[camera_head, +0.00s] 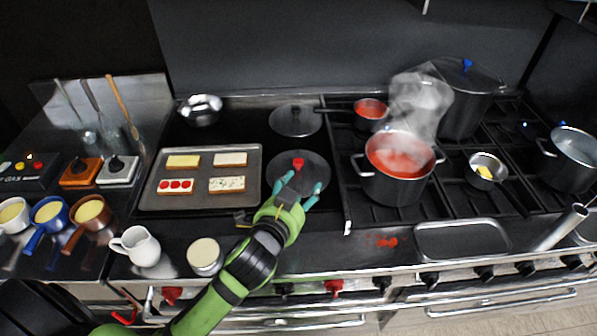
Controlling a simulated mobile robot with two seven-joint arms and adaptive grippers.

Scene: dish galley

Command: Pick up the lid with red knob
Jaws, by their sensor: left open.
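The lid with the red knob (317,166) is a dark round lid lying flat on the dark cooktop, right of the baking tray. Its red knob (298,162) stands up near its middle. My left gripper (303,185) reaches in from the lower left. Its teal fingers are spread and empty, over the near part of the lid, just short of the knob in the picture. I cannot tell how high the fingertips are above the lid. My right gripper is not in view.
A tray (152,200) with several bread slices lies to the left. Another dark lid (295,121) lies behind. A steaming pot of red sauce (397,185) stands close on the right. A white pitcher (141,247) and a round jar (204,256) stand near the front edge.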

